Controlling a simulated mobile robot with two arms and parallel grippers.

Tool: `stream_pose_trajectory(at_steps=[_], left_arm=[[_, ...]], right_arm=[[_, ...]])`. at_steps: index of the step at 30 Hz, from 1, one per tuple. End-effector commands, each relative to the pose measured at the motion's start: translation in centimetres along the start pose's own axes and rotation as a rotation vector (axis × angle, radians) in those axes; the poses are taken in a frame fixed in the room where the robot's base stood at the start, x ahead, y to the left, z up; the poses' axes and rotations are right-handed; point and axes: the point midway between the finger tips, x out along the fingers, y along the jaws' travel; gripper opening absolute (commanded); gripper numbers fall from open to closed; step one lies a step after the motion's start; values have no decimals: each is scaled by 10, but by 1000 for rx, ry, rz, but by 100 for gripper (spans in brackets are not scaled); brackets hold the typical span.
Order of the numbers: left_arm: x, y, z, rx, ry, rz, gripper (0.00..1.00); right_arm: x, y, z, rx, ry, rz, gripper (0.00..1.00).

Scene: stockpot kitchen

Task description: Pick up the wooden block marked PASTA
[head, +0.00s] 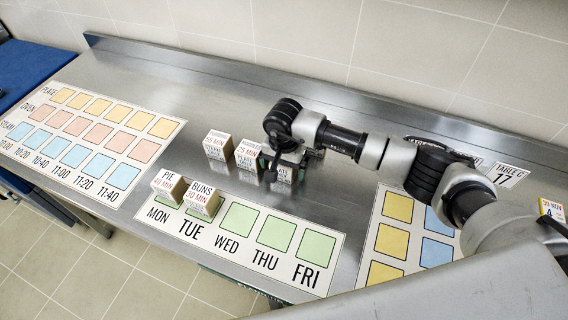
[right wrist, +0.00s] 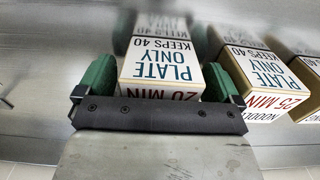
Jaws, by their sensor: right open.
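My right gripper (head: 283,162) is open over the rightmost block of a short row on the steel counter. In the right wrist view its green-padded fingers (right wrist: 160,78) stand on either side of a pale block (right wrist: 160,62) that reads PLATE ONLY, KEEPS 40 and 20 MIN. I cannot tell whether the pads touch it. In the head view the gripper covers much of this block (head: 282,176). Its name is not readable, and I cannot read PASTA on any block. My left gripper is not in view.
Close beside it stand a 25 MIN block (head: 247,153) and a 35 MIN block (head: 217,145). PIE (head: 168,184) and BUNS (head: 202,198) blocks stand on the weekday card (head: 160,222). A timetable card (head: 170,126) lies left. The counter behind the row is clear up to its raised back edge.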

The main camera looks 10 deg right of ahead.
Motion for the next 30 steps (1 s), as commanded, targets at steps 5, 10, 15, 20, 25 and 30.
stream_pose_trajectory(at_steps=[5, 10, 15, 20, 25, 30], left_arm=[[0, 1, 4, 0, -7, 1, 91], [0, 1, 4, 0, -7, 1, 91], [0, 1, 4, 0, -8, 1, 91], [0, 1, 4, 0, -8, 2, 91], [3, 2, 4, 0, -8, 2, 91], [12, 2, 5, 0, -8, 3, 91]], right_arm=[[0, 0, 0, 0, 0, 0, 85], [0, 0, 0, 1, 0, 0, 59], [-1, 0, 0, 1, 1, 0, 39], [-1, 0, 0, 1, 1, 0, 39], [-6, 0, -1, 1, 2, -1, 39], [-25, -1, -2, -1, 5, -4, 39]])
